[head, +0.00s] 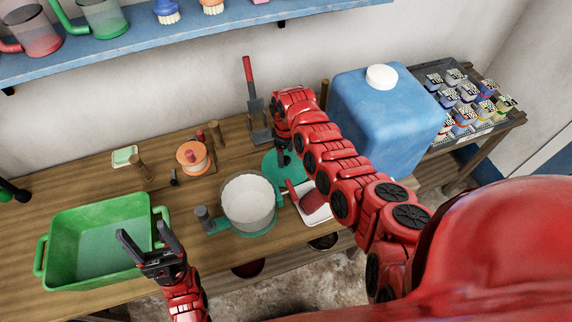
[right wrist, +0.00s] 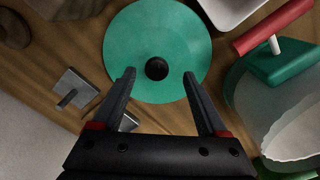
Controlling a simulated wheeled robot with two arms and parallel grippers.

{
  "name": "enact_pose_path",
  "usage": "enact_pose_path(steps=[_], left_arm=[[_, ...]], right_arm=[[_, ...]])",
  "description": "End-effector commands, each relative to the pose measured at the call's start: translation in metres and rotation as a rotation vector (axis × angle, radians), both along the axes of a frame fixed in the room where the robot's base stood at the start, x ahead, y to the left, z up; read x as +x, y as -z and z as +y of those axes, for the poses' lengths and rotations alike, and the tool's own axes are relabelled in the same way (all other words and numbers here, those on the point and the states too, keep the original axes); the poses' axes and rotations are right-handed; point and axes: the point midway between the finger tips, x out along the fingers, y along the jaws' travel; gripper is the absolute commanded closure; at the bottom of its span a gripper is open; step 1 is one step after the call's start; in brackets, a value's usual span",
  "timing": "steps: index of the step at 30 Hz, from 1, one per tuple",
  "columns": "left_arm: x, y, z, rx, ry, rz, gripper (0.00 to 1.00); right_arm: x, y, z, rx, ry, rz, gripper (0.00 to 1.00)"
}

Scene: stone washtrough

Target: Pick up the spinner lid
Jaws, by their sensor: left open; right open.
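The spinner lid, a flat green disc (head: 272,163) with a black knob, lies on the wooden table behind the spinner bowl. In the right wrist view the lid (right wrist: 150,30) fills the upper middle, with its knob (right wrist: 156,68) between my fingertips in the picture. My right gripper (right wrist: 159,75) is open over the lid; the exact height above it is hard to tell. In the head view my right gripper (head: 284,156) partly hides the lid. My left gripper (head: 145,232) is open and empty, in front of the green tub.
The spinner bowl (head: 249,200) on its green base has a red handle (right wrist: 272,25) close to the lid. A white tray (head: 318,216) holds a red object. A blue container (head: 385,120) stands right of my arm. The green tub (head: 100,245) is at left.

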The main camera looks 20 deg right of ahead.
Motion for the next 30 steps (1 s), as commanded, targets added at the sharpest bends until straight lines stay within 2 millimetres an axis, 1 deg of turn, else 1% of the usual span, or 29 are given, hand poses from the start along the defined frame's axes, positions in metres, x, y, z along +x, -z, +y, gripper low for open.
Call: enact_pose_path(steps=[2,4,7,9,12,21,22,23,27,29,30], left_arm=[[0.0,-0.004,0.0,0.0,0.0,0.0,0.3],[0.0,0.0,0.0,0.0,0.0,0.0,0.3],[0.0,0.002,0.0,0.0,0.0,0.0,0.3],[0.0,0.009,0.0,0.0,0.0,0.0,0.3],[0.0,0.012,0.0,0.0,0.0,0.0,0.3],[0.0,0.012,0.0,0.0,0.0,0.0,0.3],[0.0,0.012,0.0,0.0,0.0,0.0,0.3],[0.0,0.012,0.0,0.0,0.0,0.0,0.3],[0.0,0.012,0.0,0.0,0.0,0.0,0.3],[0.0,0.012,0.0,0.0,0.0,0.0,0.3],[0.0,0.012,0.0,0.0,0.0,0.0,0.3]], right_arm=[[0.0,0.003,-0.001,-0.001,0.001,0.005,0.24],[0.002,0.012,-0.002,-0.004,-0.003,0.005,0.24],[0.003,0.019,-0.003,-0.002,0.0,0.003,0.24],[0.003,0.032,-0.001,-0.002,-0.002,0.004,0.24],[0.004,0.038,-0.002,-0.001,-0.001,0.002,0.24],[0.004,0.04,-0.003,0.001,0.001,-0.001,0.24],[0.004,0.04,-0.003,0.001,0.001,-0.001,0.26],[0.004,0.04,-0.003,0.0,0.001,0.0,0.31],[0.004,0.041,-0.003,0.0,0.001,0.0,0.56],[0.004,0.04,-0.003,0.0,0.001,0.0,0.67],[0.004,0.041,-0.003,0.0,0.001,0.0,0.74]])
